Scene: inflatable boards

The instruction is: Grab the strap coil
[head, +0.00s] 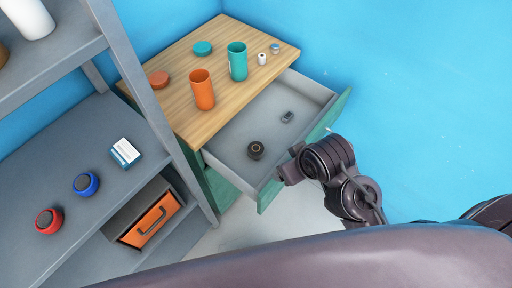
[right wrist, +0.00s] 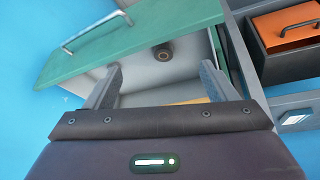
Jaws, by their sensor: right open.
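The strap coil, a small dark round roll (head: 256,150), lies on the grey floor of the open drawer (head: 228,146), towards its front. It also shows in the right wrist view (right wrist: 163,52), just beyond and between my fingertips. My right gripper (head: 285,172) is at the drawer's front edge, to the right of the coil and apart from it. In the right wrist view the gripper (right wrist: 161,68) is open with nothing between its fingers. My left gripper is not in view.
A small dark item (head: 287,117) lies further back in the drawer. The green drawer front (right wrist: 130,45) has a metal handle. Orange (head: 202,92) and teal (head: 238,62) cups stand on the wooden top. A grey shelf (head: 60,150) at left holds red and blue round items.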

